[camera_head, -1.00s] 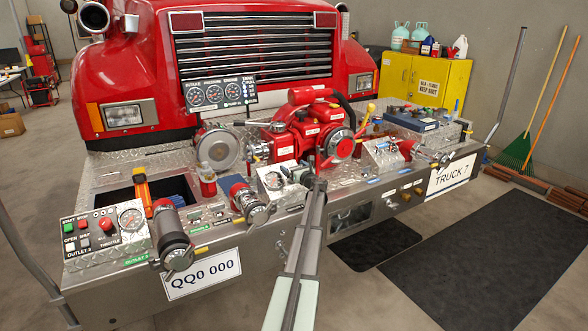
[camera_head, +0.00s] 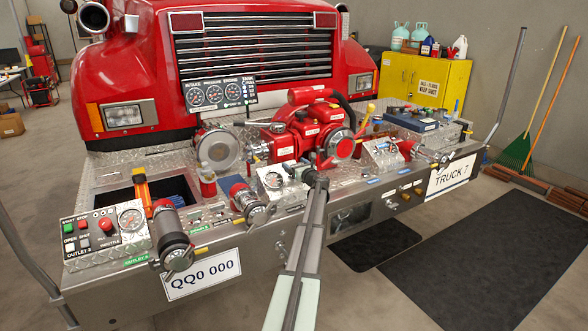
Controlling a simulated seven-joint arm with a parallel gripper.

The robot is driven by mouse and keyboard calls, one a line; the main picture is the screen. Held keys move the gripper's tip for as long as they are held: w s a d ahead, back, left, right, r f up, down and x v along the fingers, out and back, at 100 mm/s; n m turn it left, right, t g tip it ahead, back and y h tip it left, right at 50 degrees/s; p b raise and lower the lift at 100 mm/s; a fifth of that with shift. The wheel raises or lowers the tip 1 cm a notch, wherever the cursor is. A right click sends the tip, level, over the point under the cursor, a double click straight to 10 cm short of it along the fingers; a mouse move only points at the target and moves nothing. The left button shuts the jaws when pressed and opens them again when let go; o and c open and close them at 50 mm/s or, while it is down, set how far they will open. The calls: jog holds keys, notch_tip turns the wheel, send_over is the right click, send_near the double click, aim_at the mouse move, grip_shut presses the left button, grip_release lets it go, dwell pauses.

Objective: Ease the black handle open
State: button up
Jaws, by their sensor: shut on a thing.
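My gripper (camera_head: 318,177) is at the far end of my grey arm, in the middle of the truck's front bumper. It is shut on the black handle (camera_head: 307,174), a small dark part beside a round gauge and just in front of the red pump (camera_head: 297,143). The jaws and arm end hide much of the handle, so its exact angle is hard to tell.
A gauge panel (camera_head: 271,180) and a capped outlet (camera_head: 250,203) are close on the left. A lever panel (camera_head: 384,153) and another outlet (camera_head: 423,151) are on the right. The floor in front has dark mats (camera_head: 480,250).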

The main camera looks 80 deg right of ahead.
jog(key=o, duration=1.2)
jog(key=shift+r, duration=0.15)
jog(key=shift+s+a, duration=0.1)
jog(key=v, duration=1.3)
jog(key=shift+s+a, duration=0.25)
dwell(2.0)
